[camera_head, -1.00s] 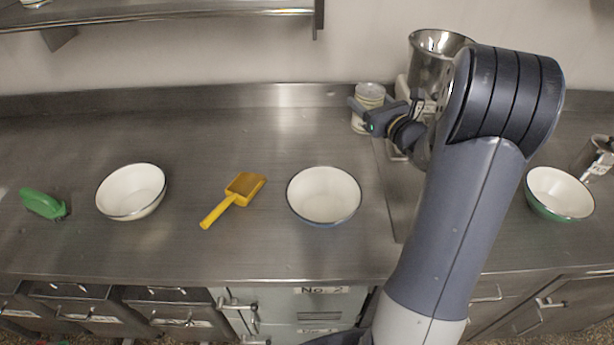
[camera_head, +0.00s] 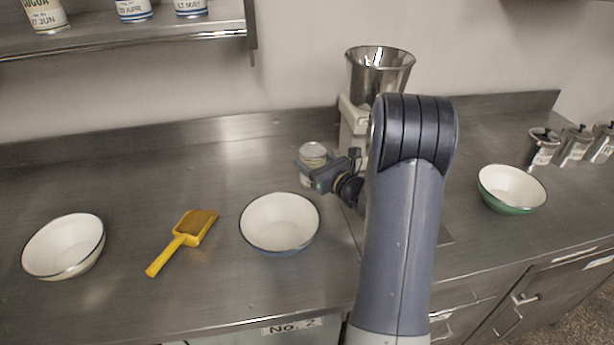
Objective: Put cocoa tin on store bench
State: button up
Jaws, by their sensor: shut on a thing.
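A pale cream tin with a shiny lid (camera_head: 313,152) is in my gripper (camera_head: 318,176), at the back of the steel bench, left of the mixer-like machine. The gripper is shut on its side and hides part of its body. I cannot read its label from here, nor tell whether its base touches the bench. Another tin, with letters like COCOA and 27 JUN (camera_head: 44,14), stands on the wall shelf at the upper left. The steel bench (camera_head: 140,190) runs across the view.
A blue-rimmed bowl (camera_head: 279,222) stands in front of the tin. A yellow scoop (camera_head: 184,240) and another bowl (camera_head: 64,246) lie to the left. A green bowl (camera_head: 512,189) and lidded canisters (camera_head: 541,147) are right. A steel hopper (camera_head: 379,74) stands behind my arm.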

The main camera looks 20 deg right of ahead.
jog(key=shift+f, duration=2.15)
jog(key=shift+f, duration=0.2)
jog(key=o, duration=1.2)
jog(key=shift+r, duration=0.1)
